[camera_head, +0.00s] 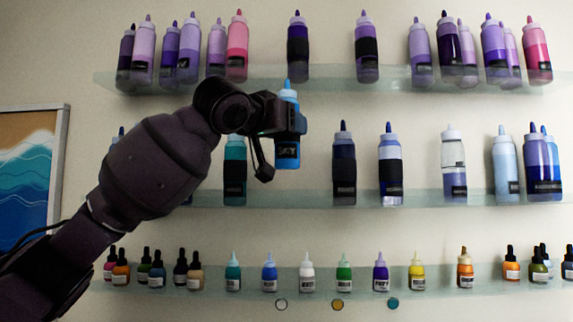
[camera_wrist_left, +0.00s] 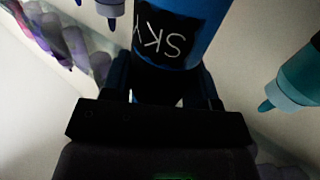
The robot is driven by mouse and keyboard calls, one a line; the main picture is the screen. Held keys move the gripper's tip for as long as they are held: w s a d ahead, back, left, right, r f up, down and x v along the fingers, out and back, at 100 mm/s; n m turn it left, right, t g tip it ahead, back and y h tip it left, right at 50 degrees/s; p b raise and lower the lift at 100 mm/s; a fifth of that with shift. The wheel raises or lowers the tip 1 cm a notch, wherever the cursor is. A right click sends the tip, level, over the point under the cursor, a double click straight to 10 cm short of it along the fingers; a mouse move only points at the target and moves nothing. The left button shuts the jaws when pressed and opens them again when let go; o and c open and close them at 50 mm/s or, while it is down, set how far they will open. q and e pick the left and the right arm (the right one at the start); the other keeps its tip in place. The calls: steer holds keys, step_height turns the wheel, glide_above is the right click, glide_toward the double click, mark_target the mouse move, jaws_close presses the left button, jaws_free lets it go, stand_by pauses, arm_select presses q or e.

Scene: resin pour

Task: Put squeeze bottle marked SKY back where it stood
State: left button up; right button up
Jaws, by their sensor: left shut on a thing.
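My left gripper (camera_head: 284,130) is shut on the blue squeeze bottle marked SKY (camera_head: 288,162). The bottle is upright, light-blue cap up, in front of the wall between the top and middle shelves. Its base looks above the level of the middle glass shelf (camera_head: 290,200). In the left wrist view the bottle (camera_wrist_left: 188,45) shows its dark label reading SKY upside down, between the fingers. Below it on the middle shelf is a gap between a teal bottle (camera_head: 235,150) and a navy bottle (camera_head: 343,150). My right gripper is not in view.
The top shelf (camera_head: 330,75) holds purple and pink bottles. More blue bottles, such as one with a dark band (camera_head: 390,150), stand right on the middle shelf. Small bottles line the bottom shelf (camera_head: 325,283). My left arm hides part of the middle shelf's left end.

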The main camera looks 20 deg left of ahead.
mark_target(287, 167)
arm_select(q)
steer(key=w+f, duration=0.1)
steer(key=f, duration=0.1)
steer(key=w+a+f, duration=0.1)
steer(key=w+f, duration=0.3)
steer(key=shift+w+a+f, duration=0.1)
steer(key=shift+a+f, duration=0.15)
steer(key=shift+w+a+f, duration=0.1)
steer(key=shift+w+f, duration=0.1)
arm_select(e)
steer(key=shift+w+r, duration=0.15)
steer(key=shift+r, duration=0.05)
arm_select(q)
steer(key=shift+f, duration=0.1)
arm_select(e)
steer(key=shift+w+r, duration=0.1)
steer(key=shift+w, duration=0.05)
arm_select(q)
steer(key=o, duration=0.9)
